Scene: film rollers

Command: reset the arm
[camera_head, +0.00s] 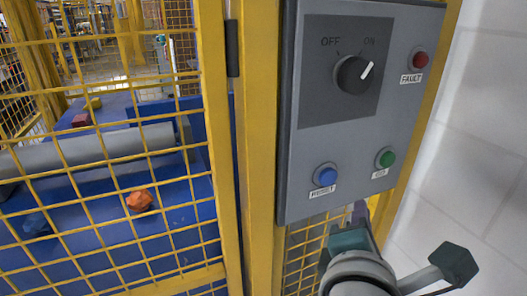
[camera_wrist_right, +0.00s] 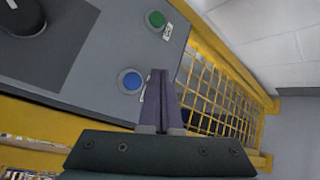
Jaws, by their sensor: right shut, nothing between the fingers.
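My right arm comes up from the bottom right in the head view, and its gripper (camera_head: 357,212) is just below the lower edge of a grey control panel (camera_head: 300,150). In the wrist view the two dark fingers of this gripper (camera_wrist_right: 160,85) are together and empty, beside the panel's blue button (camera_wrist_right: 131,81). A green button (camera_wrist_right: 156,19) is farther up. In the head view the panel has a black rotary knob (camera_head: 352,75) with its white mark toward ON, a red FAULT button (camera_head: 418,59), the blue button and the green button. My left gripper is out of view.
The panel is mounted on a yellow post (camera_head: 258,120). A yellow mesh fence (camera_head: 100,200) is at the left, with a grey roller (camera_head: 90,150), a blue surface and an orange lump (camera_head: 139,200) behind it. A pale wall (camera_head: 480,150) is at the right.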

